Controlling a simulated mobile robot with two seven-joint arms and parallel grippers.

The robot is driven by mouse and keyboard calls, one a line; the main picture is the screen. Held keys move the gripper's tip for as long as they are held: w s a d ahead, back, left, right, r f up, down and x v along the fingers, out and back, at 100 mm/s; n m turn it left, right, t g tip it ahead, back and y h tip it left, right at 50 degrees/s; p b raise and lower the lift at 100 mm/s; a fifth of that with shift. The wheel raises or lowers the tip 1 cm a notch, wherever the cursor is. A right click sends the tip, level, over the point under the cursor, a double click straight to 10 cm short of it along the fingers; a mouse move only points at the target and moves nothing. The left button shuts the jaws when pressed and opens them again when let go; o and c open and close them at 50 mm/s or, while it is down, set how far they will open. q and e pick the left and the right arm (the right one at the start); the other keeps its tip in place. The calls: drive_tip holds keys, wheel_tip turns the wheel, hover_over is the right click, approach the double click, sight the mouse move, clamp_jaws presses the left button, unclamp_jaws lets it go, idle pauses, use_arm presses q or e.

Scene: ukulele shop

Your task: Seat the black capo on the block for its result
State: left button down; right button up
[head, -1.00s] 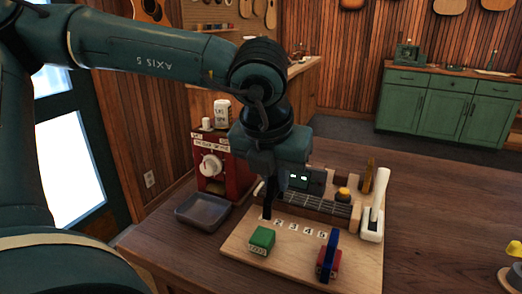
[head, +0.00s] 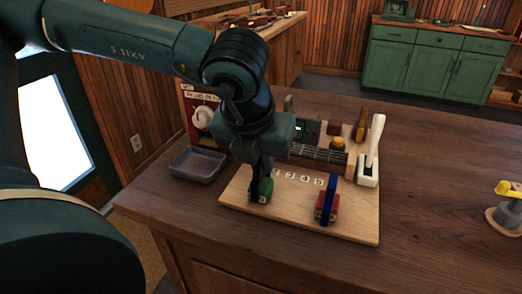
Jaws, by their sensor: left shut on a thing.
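My left gripper (head: 262,168) points down at the left part of the wooden board and is shut on a dark, narrow thing that I take to be the black capo (head: 254,187). The capo is hard to tell from the dark fingers. It is upright at the green block (head: 264,197) and overlaps it in the picture; I cannot tell whether it is fully down on it. My right gripper is not in view.
The board (head: 290,222) has a row of number labels. Behind it are a fretboard piece (head: 318,153) and a white-handled lever (head: 374,145). A grey tray (head: 198,165) and red machine (head: 203,118) stand left. The table's right side is mostly clear, with a yellow-topped thing (head: 508,205).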

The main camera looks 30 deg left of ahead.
use_arm(q)
drive_tip(key=shift+f, duration=0.2)
idle(0.6)
drive_tip(key=shift+b, duration=0.75)
idle(0.4)
drive_tip(key=shift+b, duration=0.6)
drive_tip(key=shift+f+b, duration=0.65)
drive_tip(key=shift+b, duration=0.2)
drive_tip(key=c, duration=1.7)
unclamp_jaws()
